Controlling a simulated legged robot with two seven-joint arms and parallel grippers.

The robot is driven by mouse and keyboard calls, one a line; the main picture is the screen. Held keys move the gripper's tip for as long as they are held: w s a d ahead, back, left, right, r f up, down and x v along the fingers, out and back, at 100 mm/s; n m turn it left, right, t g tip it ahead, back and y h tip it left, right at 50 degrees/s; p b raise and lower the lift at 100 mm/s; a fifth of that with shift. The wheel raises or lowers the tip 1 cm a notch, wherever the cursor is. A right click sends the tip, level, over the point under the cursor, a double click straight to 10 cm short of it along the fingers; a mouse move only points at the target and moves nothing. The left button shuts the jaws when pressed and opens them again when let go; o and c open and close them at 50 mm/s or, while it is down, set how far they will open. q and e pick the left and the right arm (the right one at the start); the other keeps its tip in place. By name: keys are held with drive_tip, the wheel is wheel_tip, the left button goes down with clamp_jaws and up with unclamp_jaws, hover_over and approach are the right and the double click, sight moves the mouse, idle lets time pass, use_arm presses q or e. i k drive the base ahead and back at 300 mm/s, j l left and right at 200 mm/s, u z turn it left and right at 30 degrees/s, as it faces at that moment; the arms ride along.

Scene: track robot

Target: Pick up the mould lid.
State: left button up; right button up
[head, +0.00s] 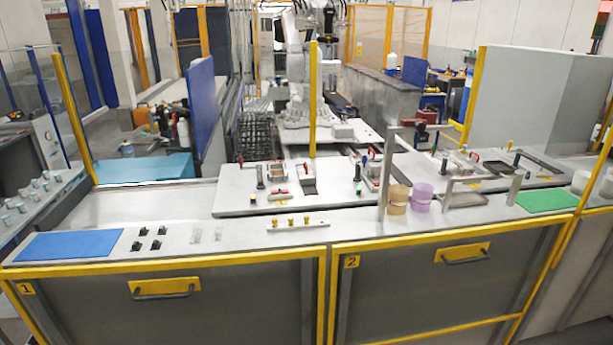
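No part is plainly recognisable as the mould lid, and I cannot tell which piece it is. Small metal fixtures (308,184) with red and black handles stand on a pale plate (235,200) in the middle of the bench. More fixtures with dark frames (535,166) stand on the plate at the right. A grey metal frame (465,198) stands near the front of the right half. Neither my left nor my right gripper is in view.
A long bench with yellow-edged fronts (190,256) crosses the view. A blue mat (68,245) lies left, a green mat (546,200) right. Tan cups (398,200) and purple cups (421,197) stand by an upright grey bracket (384,180). A yellow post (312,100) rises behind.

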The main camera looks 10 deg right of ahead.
sight(305, 174)
drive_tip(key=u, duration=0.3)
drive_tip(key=i+l+u, duration=0.1)
drive_tip(key=l+u, duration=0.3)
drive_tip(key=i+l+u, duration=0.1)
drive_tip(key=l+u, duration=0.65)
drive_tip(key=l, duration=0.1)
